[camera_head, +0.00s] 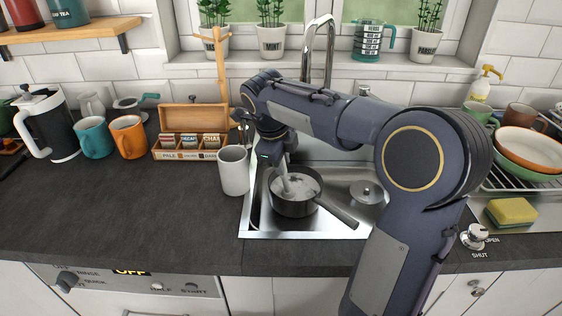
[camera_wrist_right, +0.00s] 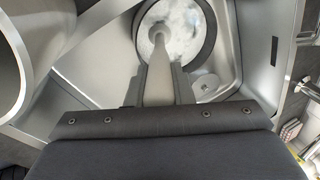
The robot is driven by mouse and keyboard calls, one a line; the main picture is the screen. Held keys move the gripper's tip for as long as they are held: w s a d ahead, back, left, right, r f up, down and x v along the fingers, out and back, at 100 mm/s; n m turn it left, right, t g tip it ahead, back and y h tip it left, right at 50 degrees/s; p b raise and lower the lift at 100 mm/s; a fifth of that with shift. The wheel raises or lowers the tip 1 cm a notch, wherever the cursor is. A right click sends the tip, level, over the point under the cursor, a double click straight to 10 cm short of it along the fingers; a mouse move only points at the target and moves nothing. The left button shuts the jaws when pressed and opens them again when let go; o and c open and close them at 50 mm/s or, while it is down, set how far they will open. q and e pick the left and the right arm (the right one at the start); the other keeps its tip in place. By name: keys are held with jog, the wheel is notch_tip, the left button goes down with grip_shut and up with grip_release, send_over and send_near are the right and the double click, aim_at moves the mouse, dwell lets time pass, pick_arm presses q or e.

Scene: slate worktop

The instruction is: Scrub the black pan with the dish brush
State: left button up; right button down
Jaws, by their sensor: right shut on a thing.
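The black pan (camera_head: 294,206) sits in the steel sink with its handle pointing to the lower right. Its inside looks pale and foamy. My right gripper (camera_head: 282,160) is above the pan, shut on the pale handle of the dish brush (camera_head: 287,182). The brush points down into the pan. In the right wrist view the brush handle (camera_wrist_right: 158,75) runs between the fingers of the gripper (camera_wrist_right: 158,88) towards the foam in the pan (camera_wrist_right: 190,15). The brush head is hidden in the foam. My left gripper is not in view.
A white crock (camera_head: 234,172) stands at the sink's left edge. A yellow sponge (camera_head: 511,211) and a dish rack with bowls (camera_head: 526,147) are at the right. The worktop (camera_head: 110,208) at the left front is clear.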

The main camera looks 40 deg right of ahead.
notch_tip(320, 180, up, 15)
jog(key=d+p, duration=0.2)
jog(key=p, duration=0.9)
jog(key=shift+d+f, duration=0.2)
jog(key=shift+d, duration=0.05)
jog(key=shift+w, duration=0.1)
